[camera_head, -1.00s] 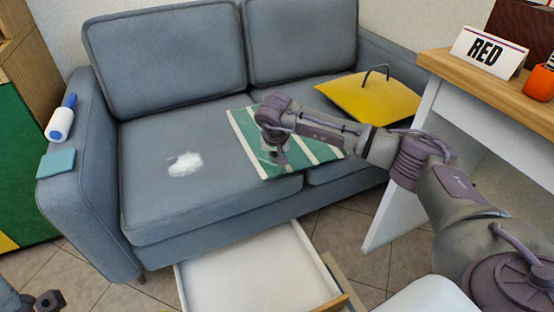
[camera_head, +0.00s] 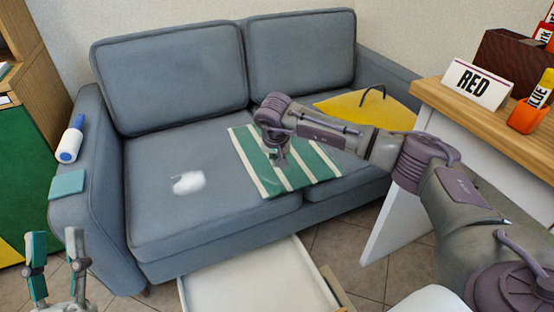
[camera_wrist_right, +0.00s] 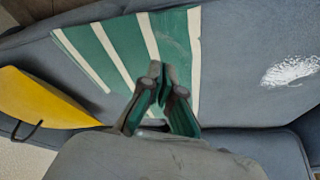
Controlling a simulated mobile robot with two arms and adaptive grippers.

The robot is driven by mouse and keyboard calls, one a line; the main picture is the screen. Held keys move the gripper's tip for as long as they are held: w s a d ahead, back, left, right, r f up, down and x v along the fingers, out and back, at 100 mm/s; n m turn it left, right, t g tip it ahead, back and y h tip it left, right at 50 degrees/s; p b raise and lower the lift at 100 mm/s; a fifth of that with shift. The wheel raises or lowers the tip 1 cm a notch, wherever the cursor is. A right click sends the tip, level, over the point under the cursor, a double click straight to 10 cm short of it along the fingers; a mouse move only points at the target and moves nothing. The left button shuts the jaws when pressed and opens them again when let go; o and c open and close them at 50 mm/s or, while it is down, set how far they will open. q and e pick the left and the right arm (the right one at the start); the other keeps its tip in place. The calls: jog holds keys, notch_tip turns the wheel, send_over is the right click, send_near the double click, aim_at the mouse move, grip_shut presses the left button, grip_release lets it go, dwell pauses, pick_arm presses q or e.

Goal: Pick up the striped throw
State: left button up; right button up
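The striped throw (camera_head: 298,172), green with cream stripes, lies flat on the right seat of the grey sofa and overlaps the left seat. It also shows in the right wrist view (camera_wrist_right: 125,50). My right gripper (camera_head: 279,158) points down over the throw's left part. In the right wrist view its fingertips (camera_wrist_right: 164,72) are close together in front of the throw. I see no fold pinched between them, and I cannot tell whether they touch the cloth. My left gripper (camera_head: 55,250) is open and empty at the lower left, in front of the sofa.
A white furry patch (camera_head: 187,182) marks the left seat. A lint roller (camera_head: 70,140) and a teal cloth (camera_head: 68,184) rest on the armrest. An open white drawer (camera_head: 250,280) stands in front. A desk (camera_head: 480,115) is right.

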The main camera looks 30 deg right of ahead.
jog(key=o, duration=1.4)
jog(key=shift+o, duration=0.2)
